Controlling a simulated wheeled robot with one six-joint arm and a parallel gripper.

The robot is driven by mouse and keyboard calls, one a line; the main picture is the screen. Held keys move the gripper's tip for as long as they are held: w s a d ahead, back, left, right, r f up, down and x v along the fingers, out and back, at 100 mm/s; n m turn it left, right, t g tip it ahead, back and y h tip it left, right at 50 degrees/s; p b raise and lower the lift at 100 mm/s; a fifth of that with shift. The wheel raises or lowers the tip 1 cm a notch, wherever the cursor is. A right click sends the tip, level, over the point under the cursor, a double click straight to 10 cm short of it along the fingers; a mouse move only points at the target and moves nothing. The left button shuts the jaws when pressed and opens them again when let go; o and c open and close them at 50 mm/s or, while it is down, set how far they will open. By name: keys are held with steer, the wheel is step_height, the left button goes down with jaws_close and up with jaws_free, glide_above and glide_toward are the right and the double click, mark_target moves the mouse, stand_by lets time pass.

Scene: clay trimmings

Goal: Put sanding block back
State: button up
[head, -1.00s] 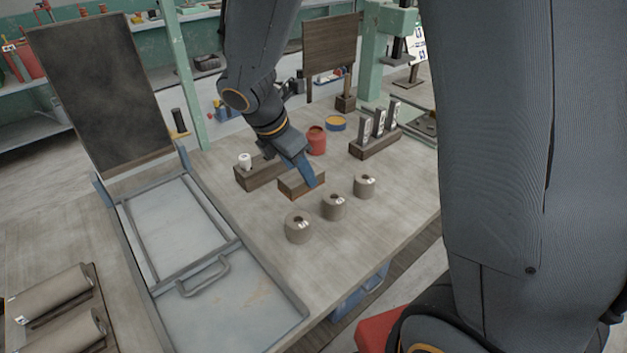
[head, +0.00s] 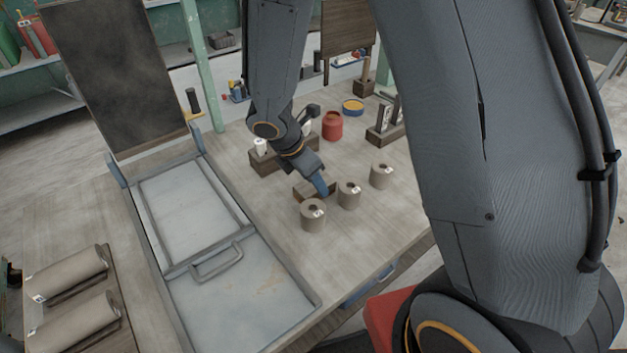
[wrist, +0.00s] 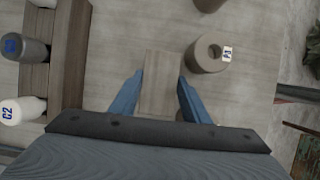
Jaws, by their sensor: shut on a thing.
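The sanding block (head: 305,189) is a brown wooden-looking block over the table. My gripper (head: 323,189) is shut on it. In the wrist view, the block (wrist: 159,82) shows between the two blue fingers of my gripper (wrist: 158,92), one on each side; its lower end is hidden by the gripper body. In the head view my fingers cover part of the block. I cannot tell whether it is clear of the table or touching it.
Grey clay cylinders (head: 313,216) stand just in front of the block; one cylinder (wrist: 208,53) is right of it in the wrist view. A wooden rack (head: 265,161) with bottles stands behind left. A red jar (head: 333,126) is behind. A metal tray (head: 228,275) lies left.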

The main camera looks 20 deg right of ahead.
steer(key=shift+f, duration=0.15)
steer(key=shift+f, duration=0.15)
steer(key=o, duration=1.1)
